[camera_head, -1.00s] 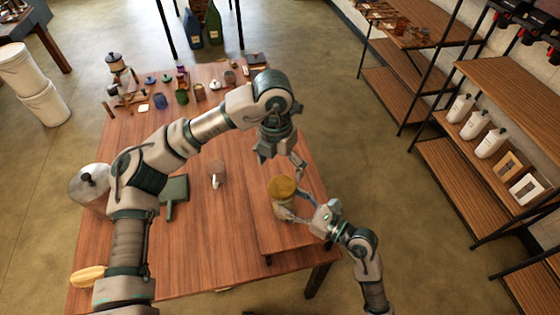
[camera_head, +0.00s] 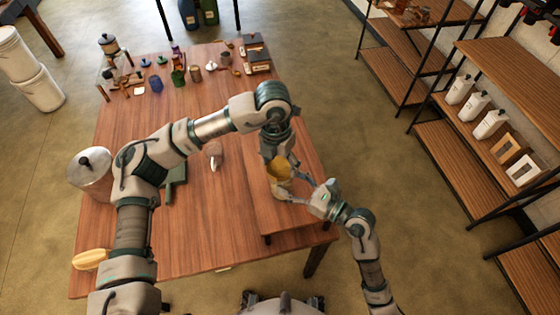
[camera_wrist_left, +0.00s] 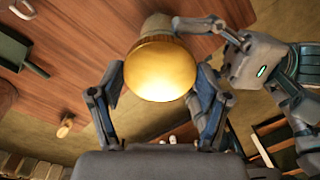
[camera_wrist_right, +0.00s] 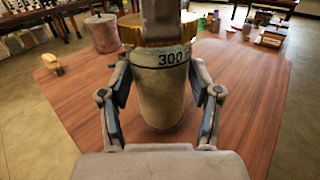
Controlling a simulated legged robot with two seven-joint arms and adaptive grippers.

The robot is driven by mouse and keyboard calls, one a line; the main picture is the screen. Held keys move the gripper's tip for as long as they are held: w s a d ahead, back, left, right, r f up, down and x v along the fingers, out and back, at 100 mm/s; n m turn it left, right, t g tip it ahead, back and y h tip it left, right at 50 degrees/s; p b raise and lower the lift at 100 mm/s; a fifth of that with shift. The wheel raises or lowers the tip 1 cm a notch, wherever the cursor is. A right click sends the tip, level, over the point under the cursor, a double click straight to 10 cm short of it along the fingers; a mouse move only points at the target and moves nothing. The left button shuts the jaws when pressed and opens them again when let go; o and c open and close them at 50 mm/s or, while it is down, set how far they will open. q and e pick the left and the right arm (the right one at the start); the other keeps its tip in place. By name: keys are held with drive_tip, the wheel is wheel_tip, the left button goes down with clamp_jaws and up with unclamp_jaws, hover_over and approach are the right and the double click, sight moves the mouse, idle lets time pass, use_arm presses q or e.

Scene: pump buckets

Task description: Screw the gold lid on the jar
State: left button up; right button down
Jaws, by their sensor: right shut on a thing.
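The gold lid (camera_head: 280,169) sits on top of the jar (camera_head: 280,190), which stands upright near the right side of the table. My right gripper (camera_head: 295,187) is shut on the jar from the side; in the right wrist view the jar (camera_wrist_right: 162,100), marked with a number, is between its fingers. My left gripper (camera_head: 281,159) is above the jar. In the left wrist view the lid (camera_wrist_left: 160,68) is between its open fingers, with slight gaps at the sides. A left finger hides part of the lid (camera_wrist_right: 129,32) in the right wrist view. Whether the threads engage is hidden.
A lidded metal pot (camera_head: 90,180) and a wooden-backed brush (camera_head: 90,260) are at the left table edge. Several small containers stand at the back. The front middle is clear.

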use_arm(q)
drive_tip(key=c, duration=0.4)
drive_tip(key=m, duration=0.4)
drive_tip(key=shift+c, duration=0.2)
drive_tip(key=m, duration=0.5)
drive_tip(key=o, duration=1.3)
drive_tip(key=r, duration=1.1)
drive_tip(key=shift+w+a+r, duration=0.3)
drive_tip(key=shift+a+r, duration=0.05)
drive_tip(key=shift+a, duration=0.05)
